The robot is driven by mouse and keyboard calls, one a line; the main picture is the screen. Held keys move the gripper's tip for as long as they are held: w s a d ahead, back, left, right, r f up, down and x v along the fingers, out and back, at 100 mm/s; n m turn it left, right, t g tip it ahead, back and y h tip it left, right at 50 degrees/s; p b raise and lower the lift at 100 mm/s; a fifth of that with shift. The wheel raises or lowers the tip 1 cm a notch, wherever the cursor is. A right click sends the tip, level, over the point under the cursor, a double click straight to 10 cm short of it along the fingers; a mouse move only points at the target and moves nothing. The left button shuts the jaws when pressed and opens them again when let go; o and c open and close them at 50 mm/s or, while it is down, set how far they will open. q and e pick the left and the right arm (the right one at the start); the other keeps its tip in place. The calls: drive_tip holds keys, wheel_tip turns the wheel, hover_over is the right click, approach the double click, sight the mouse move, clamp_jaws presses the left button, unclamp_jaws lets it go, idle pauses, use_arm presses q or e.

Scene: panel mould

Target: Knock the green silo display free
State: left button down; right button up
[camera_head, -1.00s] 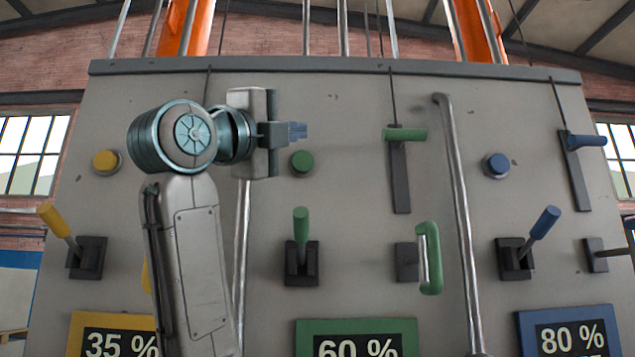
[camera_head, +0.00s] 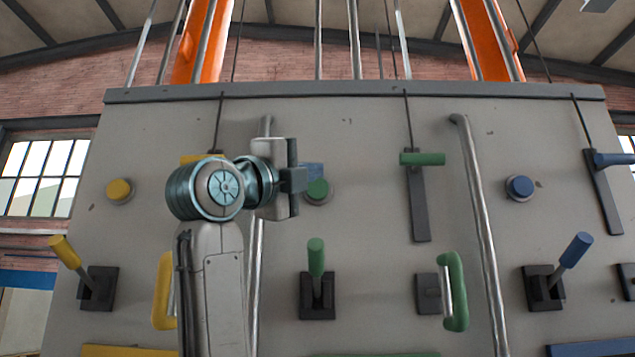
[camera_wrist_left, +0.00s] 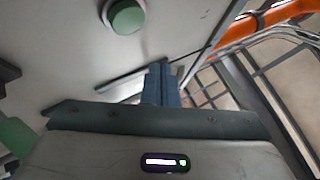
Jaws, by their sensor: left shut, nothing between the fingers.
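The green silo display (camera_head: 372,354) shows only as a thin green top edge at the bottom of the head view; its number is out of the picture. Above it on the grey panel are a green lever (camera_head: 316,258) and a round green button (camera_head: 318,191). My left gripper (camera_head: 312,170) is shut and empty. Its blue fingers overlap the top of the green button in the head view. In the left wrist view the shut fingers (camera_wrist_left: 162,85) appear apart from the green button (camera_wrist_left: 127,16). Touch cannot be told. My right gripper is not in view.
A green vertical handle (camera_head: 455,291) and a green slider (camera_head: 422,159) are right of the lever. A grey pipe (camera_head: 478,220) runs down the panel. Yellow controls (camera_head: 119,190) are at left, blue ones (camera_head: 520,187) at right. My left arm covers part of the panel.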

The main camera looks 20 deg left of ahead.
sight(311, 184)
use_arm(q)
drive_tip(key=w, duration=0.2)
drive_tip(key=w+a+p, duration=0.1)
drive_tip(key=w, duration=0.1)
drive_tip(key=shift+w+a, duration=0.15)
drive_tip(key=shift+w, duration=0.15)
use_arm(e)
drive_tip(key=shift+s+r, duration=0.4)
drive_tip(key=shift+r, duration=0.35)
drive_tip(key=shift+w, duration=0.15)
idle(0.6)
use_arm(q)
drive_tip(key=shift+w+p, duration=0.1)
drive_tip(key=shift+p, duration=0.2)
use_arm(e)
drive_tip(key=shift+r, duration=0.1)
use_arm(q)
drive_tip(key=shift+w+a, duration=0.15)
drive_tip(key=shift+w, duration=0.15)
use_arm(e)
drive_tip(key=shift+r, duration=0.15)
